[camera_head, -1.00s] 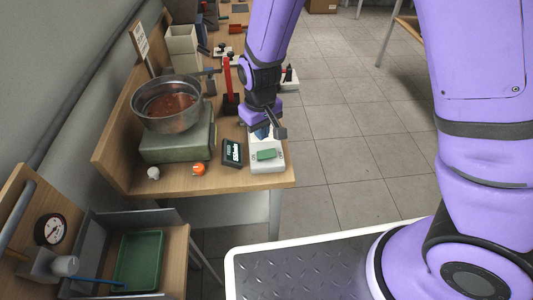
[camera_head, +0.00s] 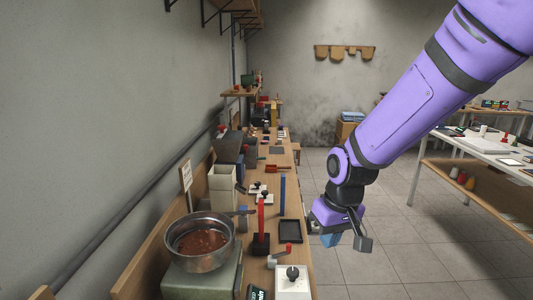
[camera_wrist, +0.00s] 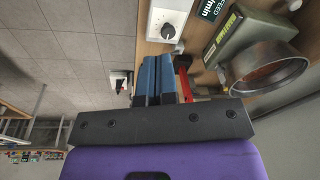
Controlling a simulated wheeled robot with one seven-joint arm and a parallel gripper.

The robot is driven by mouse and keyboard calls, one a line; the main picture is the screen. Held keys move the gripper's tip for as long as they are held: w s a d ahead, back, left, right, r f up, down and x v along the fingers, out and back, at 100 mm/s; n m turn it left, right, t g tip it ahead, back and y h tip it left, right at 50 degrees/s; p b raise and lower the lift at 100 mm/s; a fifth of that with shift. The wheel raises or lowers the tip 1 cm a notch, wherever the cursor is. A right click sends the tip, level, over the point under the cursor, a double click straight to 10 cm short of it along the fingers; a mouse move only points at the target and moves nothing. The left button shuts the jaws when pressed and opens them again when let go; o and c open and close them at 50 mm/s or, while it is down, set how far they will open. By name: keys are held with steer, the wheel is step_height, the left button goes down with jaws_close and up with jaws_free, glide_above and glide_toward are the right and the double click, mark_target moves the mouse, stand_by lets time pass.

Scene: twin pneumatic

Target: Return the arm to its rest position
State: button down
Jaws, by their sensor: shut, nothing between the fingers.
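My purple arm (camera_head: 400,115) reaches down from the upper right in the head view. My gripper (camera_head: 331,240) hangs at its end, to the right of the long workbench in the picture, with tiled floor behind it. In the wrist view its blue fingers (camera_wrist: 156,78) lie side by side, shut and empty. A white box with a black knob (camera_head: 292,280) stands on the bench below and left of the gripper; it also shows in the wrist view (camera_wrist: 168,28), beyond the fingertips.
A metal bowl (camera_head: 199,240) of reddish-brown contents sits on a grey-green base (camera_head: 205,280). A red upright handle (camera_head: 261,216) and a black tray (camera_head: 290,231) stand near the bench edge. A second table (camera_head: 475,150) is at right. Open floor (camera_head: 390,225) lies between.

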steer(key=s+d+r+m+t+h, duration=0.1)
steer(key=s+d+r+m+t, duration=0.3)
steer(key=s+d+r, duration=1.2)
steer(key=shift+s+d+r, duration=0.4)
steer(key=shift+s+r, duration=0.45)
steer(key=shift+s, duration=0.25)
